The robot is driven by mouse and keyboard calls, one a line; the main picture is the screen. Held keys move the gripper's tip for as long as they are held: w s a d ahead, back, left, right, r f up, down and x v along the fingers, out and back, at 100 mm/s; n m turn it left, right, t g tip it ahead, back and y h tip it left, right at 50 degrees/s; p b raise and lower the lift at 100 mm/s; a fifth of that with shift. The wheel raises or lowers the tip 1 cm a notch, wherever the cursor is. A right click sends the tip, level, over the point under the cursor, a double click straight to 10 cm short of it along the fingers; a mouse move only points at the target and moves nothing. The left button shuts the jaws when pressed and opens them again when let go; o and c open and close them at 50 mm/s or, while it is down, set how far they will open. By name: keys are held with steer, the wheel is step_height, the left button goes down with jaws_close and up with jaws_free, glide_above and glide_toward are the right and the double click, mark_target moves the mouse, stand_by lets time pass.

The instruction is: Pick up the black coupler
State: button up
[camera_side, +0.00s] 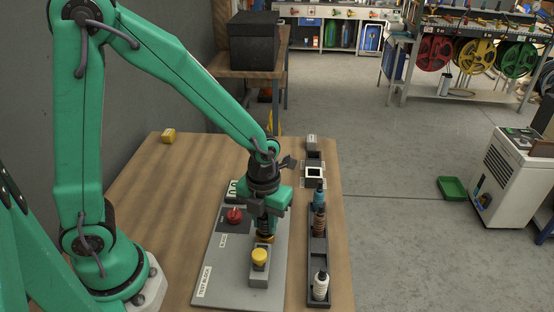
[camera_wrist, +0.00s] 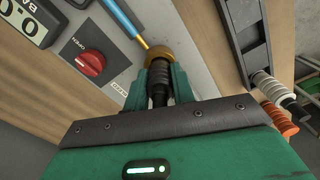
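The black coupler (camera_wrist: 159,88) is a dark ribbed piece, upright on a brass fitting (camera_wrist: 160,54) of the grey test block (camera_side: 215,272). In the side view the black coupler (camera_side: 264,225) shows below my gripper, partly hidden by it. My gripper (camera_wrist: 162,72) points down with its two green fingers on either side of the coupler, with no clear gap to it. My gripper (camera_side: 266,212) also shows in the side view. I see no clear space between the coupler and the fitting.
A red knob (camera_side: 234,215) is beside the gripper, and a yellow button (camera_side: 260,257) stands in front. A dark rack (camera_side: 318,257) to the right holds blue (camera_side: 319,192), orange-red (camera_side: 319,220) and white (camera_side: 320,286) couplers. A blue rod (camera_wrist: 120,18) lies close to the fitting.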

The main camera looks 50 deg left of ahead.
jaws_close()
steer(key=shift+r, duration=0.2)
steer(key=shift+r, duration=0.45)
step_height(320, 180, up, 3)
steer(key=shift+f, duration=0.1)
steer(key=s+d+r, duration=0.7)
steer(key=s+d, duration=0.1)
steer(key=shift+s, duration=0.2)
steer(key=shift+w, duration=0.1)
